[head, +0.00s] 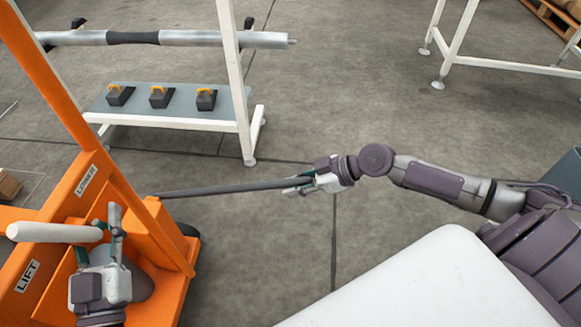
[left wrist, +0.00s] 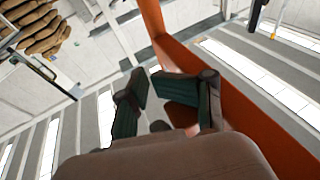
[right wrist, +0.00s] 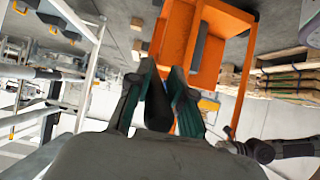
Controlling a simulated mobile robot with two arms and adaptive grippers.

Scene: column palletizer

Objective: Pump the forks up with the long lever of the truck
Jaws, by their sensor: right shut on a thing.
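The orange truck (head: 135,215) stands at the left of the head view, with LIFT and LOWER labels on its frame. Its long dark lever (head: 230,188) sticks out to the right, nearly level. My right gripper (head: 305,184) is shut on the lever's outer end. In the right wrist view the dark lever (right wrist: 159,105) lies between the fingers and points toward the orange truck. My left gripper (head: 99,238) is at the truck, its fingers apart, by the right end of a white cylindrical handle (head: 50,232). I cannot tell whether it touches that handle.
A white-framed rack (head: 170,122) behind holds several black blocks with orange handles on its shelf and a silver bar (head: 210,39) above. A white surface (head: 440,285) lies at the lower right.

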